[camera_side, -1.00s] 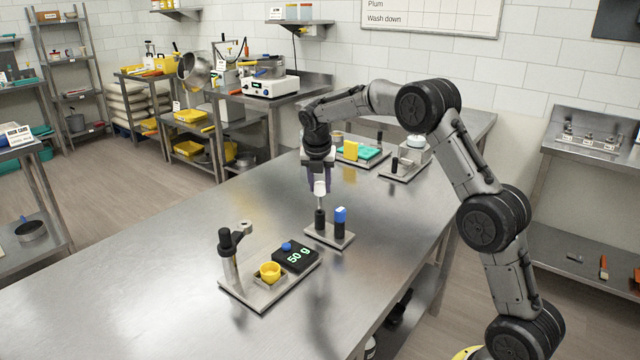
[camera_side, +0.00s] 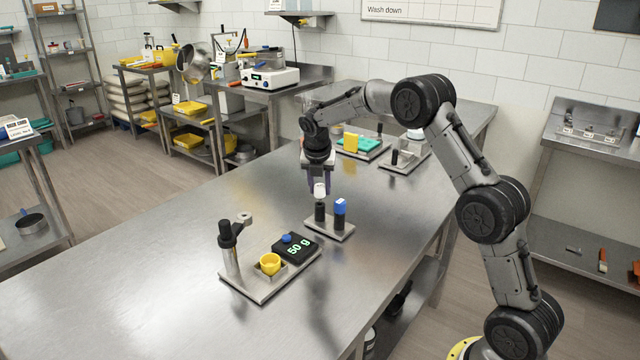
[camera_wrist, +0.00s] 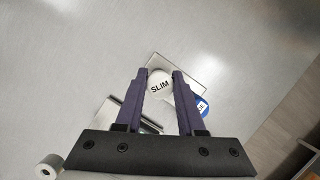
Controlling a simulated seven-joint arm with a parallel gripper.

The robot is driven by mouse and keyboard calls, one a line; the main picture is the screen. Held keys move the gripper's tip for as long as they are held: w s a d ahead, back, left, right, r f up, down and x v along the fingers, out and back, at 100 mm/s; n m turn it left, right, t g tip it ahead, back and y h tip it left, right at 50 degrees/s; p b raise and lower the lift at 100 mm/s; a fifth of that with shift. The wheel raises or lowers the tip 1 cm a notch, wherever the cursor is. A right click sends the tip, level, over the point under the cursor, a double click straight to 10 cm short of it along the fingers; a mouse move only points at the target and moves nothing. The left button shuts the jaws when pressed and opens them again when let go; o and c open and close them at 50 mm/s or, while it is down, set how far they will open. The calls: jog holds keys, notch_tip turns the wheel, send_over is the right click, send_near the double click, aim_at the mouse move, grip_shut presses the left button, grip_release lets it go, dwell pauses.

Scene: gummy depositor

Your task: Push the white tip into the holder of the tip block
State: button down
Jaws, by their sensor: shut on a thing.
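The white tip (camera_side: 320,190) is held between the fingers of my gripper (camera_side: 319,184). Its round top, marked "SLIM", shows between the fingertips in the wrist view (camera_wrist: 159,86). Directly below it is a black upright holder (camera_side: 320,212) on the tip block, a small steel plate (camera_side: 330,232). The white tip looks upright and very close to the holder's top; no thin stem shows between them. I cannot tell how deep it sits. The blue tip (camera_side: 340,206) stands on the block's other black holder, just right of my gripper; it also shows in the wrist view (camera_wrist: 201,106).
In front stands a steel plate with a black-handled post (camera_side: 229,245), a yellow cup (camera_side: 270,263) and a "50 g" scale (camera_side: 295,248). Behind my gripper are a plate with yellow and teal items (camera_side: 365,144) and another small fixture (camera_side: 400,157). The table's left is clear.

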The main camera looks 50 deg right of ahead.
jog(key=shift+f, duration=1)
jog(key=shift+c, duration=2.2)
grip_release()
jog(key=v, duration=1.3)
jog(key=shift+a+r, duration=0.15)
jog(key=shift+r, duration=0.25)
jog(key=shift+s, duration=0.1)
